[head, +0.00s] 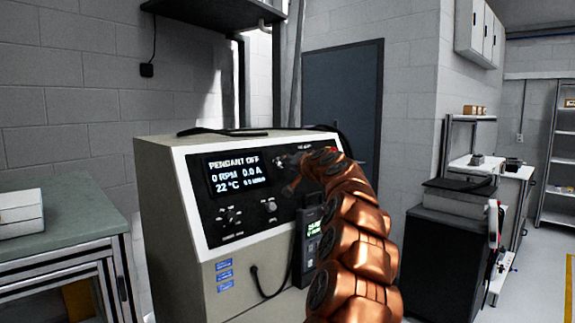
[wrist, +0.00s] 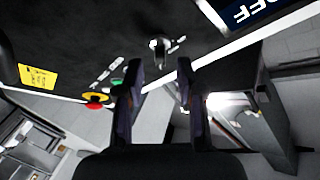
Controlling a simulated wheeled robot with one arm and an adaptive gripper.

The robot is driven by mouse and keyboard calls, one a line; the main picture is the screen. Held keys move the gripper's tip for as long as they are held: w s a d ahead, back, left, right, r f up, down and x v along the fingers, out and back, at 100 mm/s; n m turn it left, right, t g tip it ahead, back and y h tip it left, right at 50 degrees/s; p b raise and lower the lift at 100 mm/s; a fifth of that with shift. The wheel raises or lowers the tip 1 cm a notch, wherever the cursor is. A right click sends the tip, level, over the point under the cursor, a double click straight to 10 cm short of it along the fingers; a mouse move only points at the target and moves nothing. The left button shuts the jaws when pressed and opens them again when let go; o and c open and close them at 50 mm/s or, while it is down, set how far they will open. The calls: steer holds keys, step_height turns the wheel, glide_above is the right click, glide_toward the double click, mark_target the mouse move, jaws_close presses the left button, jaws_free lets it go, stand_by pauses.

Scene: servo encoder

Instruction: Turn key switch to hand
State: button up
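The key switch (wrist: 158,48) shows in the wrist view as a small silver part on the black panel, just beyond and between my fingertips. My gripper (wrist: 161,65) is open, with one finger on each side of the switch's line and a clear gap between them. I see no contact with the switch. In the head view my gripper (head: 289,178) is in front of the panel's upper right part, and it and my copper-coloured arm cover part of the controls there. The display (head: 237,172) reads PENDANT OFF, 0 RPM, 0.0 A.
A red and yellow stop button (wrist: 95,100) and a green button (wrist: 117,82) sit beside the fingers in the wrist view. A handheld pendant (head: 308,245) with a cable hangs at the front of the cabinet (head: 165,215). A green-topped bench (head: 70,220) stands left.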

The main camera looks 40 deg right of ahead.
steer(key=f+v, duration=0.1)
steer(key=v, duration=0.7)
steer(key=shift+r, duration=0.45)
steer(key=shift+a, duration=0.1)
steer(key=shift+a, duration=0.1)
